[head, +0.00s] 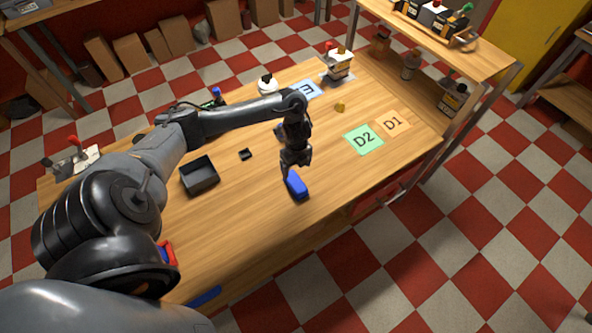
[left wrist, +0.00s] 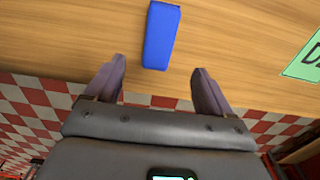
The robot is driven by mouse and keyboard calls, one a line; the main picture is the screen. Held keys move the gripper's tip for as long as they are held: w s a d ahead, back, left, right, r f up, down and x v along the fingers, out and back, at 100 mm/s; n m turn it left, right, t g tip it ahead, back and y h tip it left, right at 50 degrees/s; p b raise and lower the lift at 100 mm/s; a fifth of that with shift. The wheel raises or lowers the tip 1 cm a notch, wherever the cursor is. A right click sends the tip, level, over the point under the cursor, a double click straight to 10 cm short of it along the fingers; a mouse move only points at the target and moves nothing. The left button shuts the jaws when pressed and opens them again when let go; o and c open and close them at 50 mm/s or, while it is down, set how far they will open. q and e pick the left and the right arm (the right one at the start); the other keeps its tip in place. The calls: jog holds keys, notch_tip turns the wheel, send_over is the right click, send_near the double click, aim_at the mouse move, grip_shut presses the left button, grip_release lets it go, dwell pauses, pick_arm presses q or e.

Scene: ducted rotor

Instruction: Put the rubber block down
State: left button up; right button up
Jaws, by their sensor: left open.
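A blue block (head: 297,187), which I take to be the rubber block, rests on the wooden table near its front edge. In the left wrist view the blue block (left wrist: 161,36) lies beyond the gripper, with its near end between the lines of the fingertips. My left gripper (head: 291,168) points down close by the block in the head view. In the left wrist view its two fingers (left wrist: 159,66) are spread wide with nothing gripped between them. Whether a finger touches the block cannot be told. My right gripper is not seen.
A green D2 card (head: 363,139) and an orange D1 card (head: 393,122) lie to the right. A black open tray (head: 199,176) and a small black block (head: 245,154) are at left. A yellow piece (head: 339,107) lies farther back. Table is clear between block and D2.

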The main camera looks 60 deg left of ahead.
pick_arm(q)
jog(key=d+f+n+t+h, duration=0.15)
jog(key=d+t, duration=0.35)
jog(key=d, duration=2)
jog(key=s+r+n+g+y, duration=0.1)
jog(key=s+r+n, duration=0.9)
jog(key=s+n, duration=0.3)
jog(key=shift+d+r+n, duration=0.15)
jog(key=shift+d+n, duration=0.1)
jog(key=shift+n, duration=0.1)
jog(key=shift+r+p, duration=0.55)
jog(key=shift+p, duration=0.1)
